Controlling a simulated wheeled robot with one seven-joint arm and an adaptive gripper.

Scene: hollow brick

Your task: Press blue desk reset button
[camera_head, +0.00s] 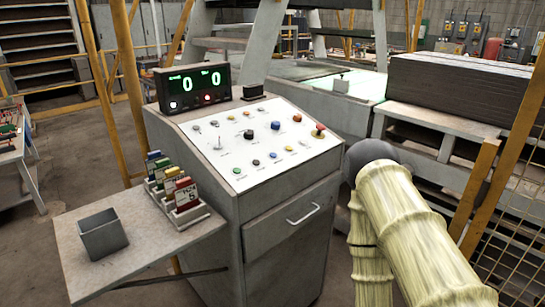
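The grey control desk (293,205) stands in the middle with a sloping white panel (230,160) on top. A large blue button (275,125) sits near the panel's middle. A smaller blue button (273,155) is nearer the front edge. The button labels are too small to read, so I cannot tell which one is the reset. My arm, in a pale yellow sleeve, rises at the right beside the desk. My gripper is not in view, and no part of my arm visibly covers the buttons.
A red mushroom button (319,129) is at the panel's right. A display (193,88) showing two green zeros stands at the back left. A side shelf (150,250) holds a grey bin (103,234) and coloured tags (182,192). Yellow posts stand around the desk.

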